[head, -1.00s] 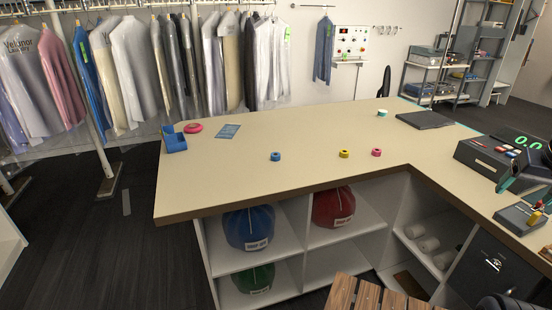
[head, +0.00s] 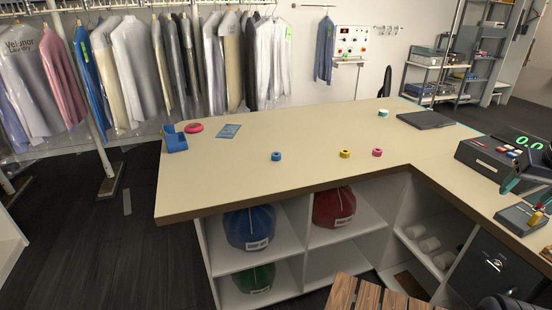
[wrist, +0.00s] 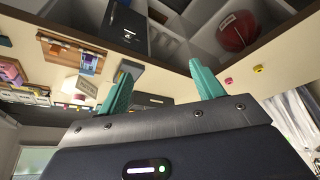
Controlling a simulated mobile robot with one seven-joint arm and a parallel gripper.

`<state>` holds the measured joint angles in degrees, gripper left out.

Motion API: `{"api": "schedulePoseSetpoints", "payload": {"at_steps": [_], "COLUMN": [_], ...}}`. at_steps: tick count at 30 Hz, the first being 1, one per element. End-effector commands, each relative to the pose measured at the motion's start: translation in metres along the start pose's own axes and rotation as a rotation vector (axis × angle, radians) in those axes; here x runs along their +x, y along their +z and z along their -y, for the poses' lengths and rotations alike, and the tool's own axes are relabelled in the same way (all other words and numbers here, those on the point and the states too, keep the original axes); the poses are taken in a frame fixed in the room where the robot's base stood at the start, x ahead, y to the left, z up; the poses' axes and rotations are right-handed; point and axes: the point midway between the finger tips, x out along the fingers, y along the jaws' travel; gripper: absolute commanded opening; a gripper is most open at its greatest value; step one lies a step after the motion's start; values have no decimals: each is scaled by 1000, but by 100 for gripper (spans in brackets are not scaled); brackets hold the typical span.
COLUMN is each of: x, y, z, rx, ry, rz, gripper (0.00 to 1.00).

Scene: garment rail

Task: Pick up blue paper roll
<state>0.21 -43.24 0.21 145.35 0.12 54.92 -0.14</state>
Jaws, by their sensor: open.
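The blue paper roll (head: 276,156) lies on the beige counter (head: 300,180), left of the middle of its front part. A yellow roll (head: 345,153) and a pink roll (head: 377,152) lie to its right. The pink roll (wrist: 228,81) and yellow roll (wrist: 258,70) also show in the wrist view, but I cannot make out the blue one there. My gripper (wrist: 162,78) has two teal fingers spread wide apart with nothing between them. It is away from the blue roll.
A blue dispenser (head: 175,139), a pink ring (head: 194,128) and a blue card (head: 229,131) lie at the counter's left. A teal roll (head: 383,113) and a dark pad (head: 425,119) lie at the back right. A register (head: 492,158) stands right. Counter around the blue roll is clear.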

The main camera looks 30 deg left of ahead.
Motion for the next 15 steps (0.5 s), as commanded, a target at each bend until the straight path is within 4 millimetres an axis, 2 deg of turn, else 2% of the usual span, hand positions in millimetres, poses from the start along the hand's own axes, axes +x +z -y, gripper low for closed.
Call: {"api": "schedulePoseSetpoints", "payload": {"at_steps": [5, 8, 11, 15], "x": [0, -1, -3, -5], "y": [0, -7, -24, -64], "z": [0, 2, 8, 23], "rx": [0, -3, -8, -16], "ry": [0, -3, -9, -22], "rz": [0, 2, 7, 16], "gripper": [67, 67, 67, 67]}}
